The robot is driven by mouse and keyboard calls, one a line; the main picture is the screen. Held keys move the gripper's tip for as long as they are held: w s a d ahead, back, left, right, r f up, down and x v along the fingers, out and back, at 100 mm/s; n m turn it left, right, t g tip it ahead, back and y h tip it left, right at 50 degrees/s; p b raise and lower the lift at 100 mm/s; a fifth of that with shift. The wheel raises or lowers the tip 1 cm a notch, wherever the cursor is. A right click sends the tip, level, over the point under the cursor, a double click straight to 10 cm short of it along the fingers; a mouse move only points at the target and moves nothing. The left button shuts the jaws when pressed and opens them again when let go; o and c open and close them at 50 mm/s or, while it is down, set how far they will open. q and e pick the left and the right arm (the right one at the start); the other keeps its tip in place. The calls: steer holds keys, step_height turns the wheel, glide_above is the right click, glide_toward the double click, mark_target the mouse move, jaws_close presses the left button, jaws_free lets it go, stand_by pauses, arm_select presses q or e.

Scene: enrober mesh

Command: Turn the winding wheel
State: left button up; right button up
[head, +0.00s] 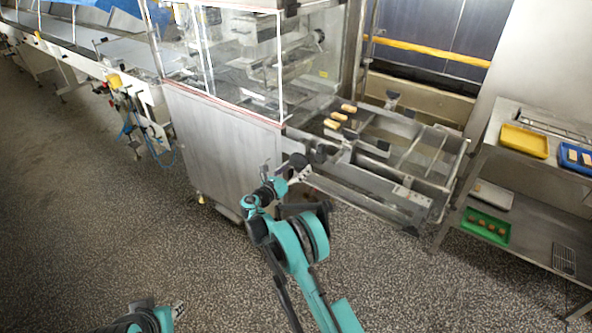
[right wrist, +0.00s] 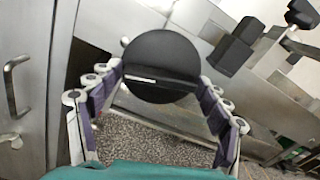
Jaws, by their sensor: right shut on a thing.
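The winding wheel (right wrist: 160,50) is a round black disc with a pale slot-like mark, facing me in the right wrist view. In the head view it is a small dark shape (head: 319,153) on the front corner of the steel machine, partly hidden by my gripper. My right gripper (right wrist: 161,84) has its purple-padded fingers at the left and right edges of the wheel and is shut on it. It also shows in the head view (head: 298,169). My left gripper (head: 178,309) is low at the bottom left, away from the machine; its jaws are too small to judge.
A steel conveyor frame (head: 400,180) with several bars extends right of the wheel, and a few golden pieces (head: 340,116) lie on its mesh. A cabinet handle (right wrist: 14,86) is at the left. A rack with yellow (head: 525,140) and green (head: 487,225) trays stands right. The speckled floor is clear.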

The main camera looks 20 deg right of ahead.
steer(key=m, duration=0.2)
steer(key=shift+w+d+r+m, duration=0.1)
steer(key=shift+d+r+m, duration=0.1)
steer(key=shift+m, duration=0.1)
steer(key=o, duration=0.9)
steer(key=shift+c, duration=0.2)
steer(key=shift+o, duration=0.5)
steer(key=shift+w+d+f, duration=0.15)
steer(key=shift+f, duration=0.05)
steer(key=v, duration=1.2)
